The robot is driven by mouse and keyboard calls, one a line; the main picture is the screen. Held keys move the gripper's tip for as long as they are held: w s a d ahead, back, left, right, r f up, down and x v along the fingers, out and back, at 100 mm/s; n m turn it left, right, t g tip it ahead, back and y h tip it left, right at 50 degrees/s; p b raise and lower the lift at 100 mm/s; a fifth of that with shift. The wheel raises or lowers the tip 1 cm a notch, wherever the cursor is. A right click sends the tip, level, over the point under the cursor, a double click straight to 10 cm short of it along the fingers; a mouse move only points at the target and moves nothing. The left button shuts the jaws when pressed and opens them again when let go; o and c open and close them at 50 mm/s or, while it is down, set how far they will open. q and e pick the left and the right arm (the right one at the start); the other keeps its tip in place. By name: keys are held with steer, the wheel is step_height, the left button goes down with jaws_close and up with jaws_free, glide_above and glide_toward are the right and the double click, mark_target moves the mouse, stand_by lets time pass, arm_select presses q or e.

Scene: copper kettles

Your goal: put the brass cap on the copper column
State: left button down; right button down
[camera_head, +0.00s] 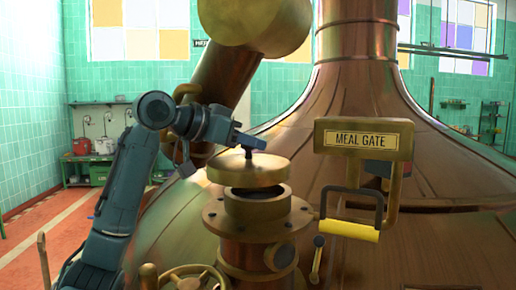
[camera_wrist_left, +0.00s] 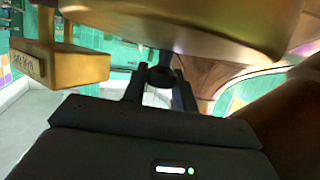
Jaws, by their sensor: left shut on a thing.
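The brass cap (camera_head: 247,172) is a round disc with a dark knob (camera_head: 249,152) on top. My left gripper (camera_head: 250,142) is shut on that knob, coming in from the left. The cap hangs just above the copper column (camera_head: 243,254), a little left of the middle of its open collar (camera_head: 258,208). A strip of the dark opening shows below the cap's right side; the rest is hidden. In the left wrist view the cap (camera_wrist_left: 195,22) fills the top, with the knob (camera_wrist_left: 160,76) between the fingers. My right gripper is in neither view.
A MEAL GATE sign (camera_head: 362,139) and a yellow handle (camera_head: 348,230) stand right of the column. A big copper kettle (camera_head: 445,180) fills the space behind. A brass handwheel (camera_head: 190,275) sits at the column's lower left. A copper pipe (camera_head: 222,75) rises behind my gripper.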

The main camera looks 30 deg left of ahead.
mark_target(250, 159)
arm_select(q)
steer(key=shift+w+d+r, duration=0.1)
steer(key=shift+w+d, duration=0.2)
steer(key=shift+w, duration=0.2)
steer(key=shift+w+d+r, duration=0.1)
steer(key=shift+w+d, duration=0.15)
steer(key=shift+w, duration=0.25)
steer(key=shift+w+f, duration=0.15)
steer(key=shift+f, duration=0.05)
step_height(250, 159, down, 3)
steer(key=shift+f+p, duration=0.15)
steer(key=shift+p, duration=0.3)
steer(key=shift+f, duration=0.1)
steer(key=shift+f+b, duration=0.3)
steer(key=shift+f, duration=0.2)
steer(key=c, duration=1.1)
jaws_free()
steer(key=shift+f, duration=0.1)
